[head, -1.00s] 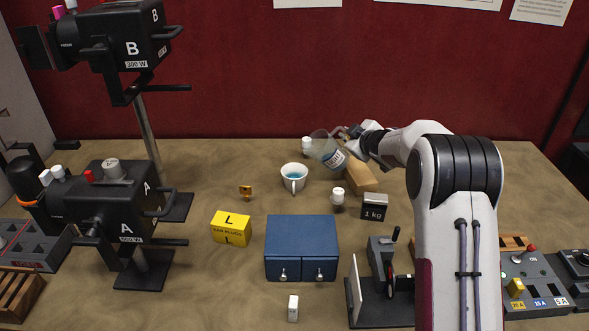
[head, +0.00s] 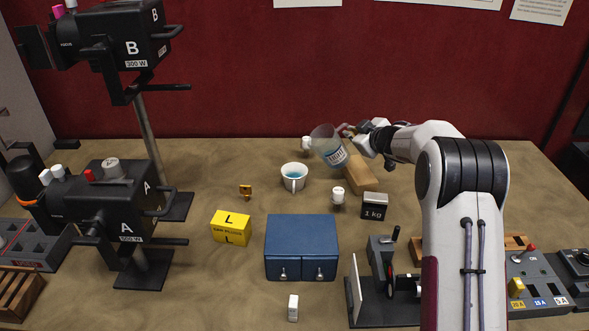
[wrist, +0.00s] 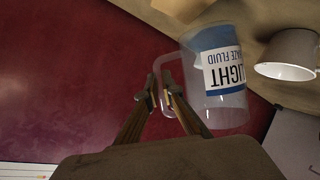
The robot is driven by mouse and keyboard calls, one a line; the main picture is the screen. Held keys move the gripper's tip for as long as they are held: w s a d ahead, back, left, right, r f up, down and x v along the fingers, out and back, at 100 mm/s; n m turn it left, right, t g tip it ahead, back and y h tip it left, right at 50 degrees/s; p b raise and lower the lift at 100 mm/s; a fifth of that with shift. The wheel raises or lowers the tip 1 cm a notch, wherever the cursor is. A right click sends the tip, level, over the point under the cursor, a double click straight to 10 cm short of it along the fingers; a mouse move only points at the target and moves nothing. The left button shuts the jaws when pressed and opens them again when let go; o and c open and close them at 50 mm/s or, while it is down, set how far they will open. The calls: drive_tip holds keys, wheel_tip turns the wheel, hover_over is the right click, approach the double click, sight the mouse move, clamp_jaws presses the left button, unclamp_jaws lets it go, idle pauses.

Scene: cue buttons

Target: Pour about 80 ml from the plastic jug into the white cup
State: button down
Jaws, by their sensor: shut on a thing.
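The clear plastic jug (head: 327,147) has a white and blue label and holds some blue fluid. It is tilted toward the left, up behind and to the right of the white cup. The white cup (head: 294,180) stands upright on the table with blue liquid in it. My gripper (head: 347,131) is shut on the jug's handle; the wrist view also shows my gripper (wrist: 162,95) at the handle, with the jug (wrist: 222,80) beside it. The cup (wrist: 287,55) is at the right of the wrist view, apart from the jug. No stream shows between them.
A wooden block (head: 360,176) lies below the jug. A small white pot (head: 338,196) and a 1 kg weight (head: 374,206) stand right of the cup. A blue drawer box (head: 302,240) and a yellow box (head: 231,228) are in front. Lamps (head: 125,215) fill the left.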

drive_tip(key=shift+w+d+r, duration=0.1)
drive_tip(key=shift+d, duration=0.2)
drive_tip(key=shift+w+d+f+m+y, duration=0.3)
drive_tip(key=shift+d+f+m+y, duration=0.35)
drive_tip(key=shift+d+m, duration=0.15)
drive_tip(key=shift+w+d+f+m+g+y, duration=0.2)
drive_tip(key=shift+d+m+g+y, duration=0.1)
drive_tip(key=shift+d+m+y, duration=0.25)
drive_tip(key=shift+w+d+f+m+y, duration=0.1)
drive_tip(key=shift+d+f+m+y, duration=0.1)
drive_tip(key=shift+f+m, duration=0.2)
drive_tip(key=shift+w+d+f+m+y, duration=0.15)
drive_tip(key=shift+f+m+y, duration=0.1)
drive_tip(key=shift+f, duration=0.15)
drive_tip(key=shift+s, duration=0.1)
